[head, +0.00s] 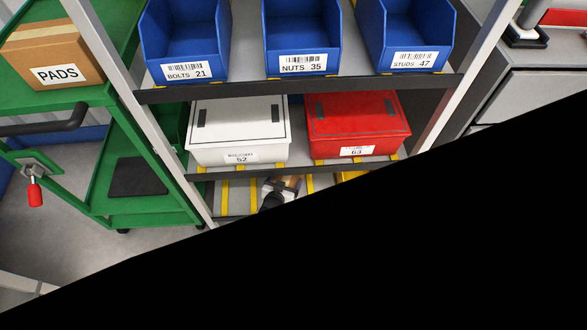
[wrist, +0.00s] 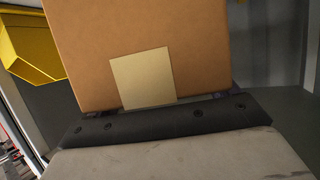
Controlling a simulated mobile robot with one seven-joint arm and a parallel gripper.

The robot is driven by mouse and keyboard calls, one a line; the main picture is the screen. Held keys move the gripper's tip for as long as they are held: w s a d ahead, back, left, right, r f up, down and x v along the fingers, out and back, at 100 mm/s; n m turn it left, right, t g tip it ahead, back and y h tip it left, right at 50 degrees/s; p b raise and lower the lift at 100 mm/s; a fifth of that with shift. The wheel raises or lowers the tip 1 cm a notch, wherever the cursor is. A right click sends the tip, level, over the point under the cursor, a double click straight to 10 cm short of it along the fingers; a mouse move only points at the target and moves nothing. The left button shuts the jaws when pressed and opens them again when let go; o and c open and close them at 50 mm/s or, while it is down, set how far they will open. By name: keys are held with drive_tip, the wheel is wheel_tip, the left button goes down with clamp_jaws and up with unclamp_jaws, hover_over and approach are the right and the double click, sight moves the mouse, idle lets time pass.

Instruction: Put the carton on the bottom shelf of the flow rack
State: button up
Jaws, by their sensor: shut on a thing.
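The brown carton (wrist: 140,45) fills the upper middle of the wrist view, with a plain tan label on its near face. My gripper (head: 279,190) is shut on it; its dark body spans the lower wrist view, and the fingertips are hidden. In the head view, a small part of the carton (head: 291,182) shows beside my dark gripper, at the bottom shelf (head: 234,198) of the flow rack, under the middle shelf. Whether the carton touches the shelf cannot be told.
Yellow bins stand close by, one at left in the wrist view (wrist: 30,50). A white box (head: 238,130) and red box (head: 358,120) sit on the shelf above. A green cart (head: 100,100) with a PADS carton (head: 50,50) stands left. Black hides the head view's lower right.

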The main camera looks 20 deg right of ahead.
drive_tip(key=w+d+b, duration=0.2)
drive_tip(key=w, duration=0.1)
drive_tip(key=w+d+b, duration=0.2)
drive_tip(key=w+d, duration=0.1)
drive_tip(key=shift+f, duration=0.1)
drive_tip(key=shift+w+d, duration=0.5)
drive_tip(key=shift+w, duration=0.2)
drive_tip(key=shift+f+b, duration=1.1)
drive_tip(key=shift+f, duration=0.45)
drive_tip(key=shift+f, duration=0.2)
drive_tip(key=o, duration=1.9)
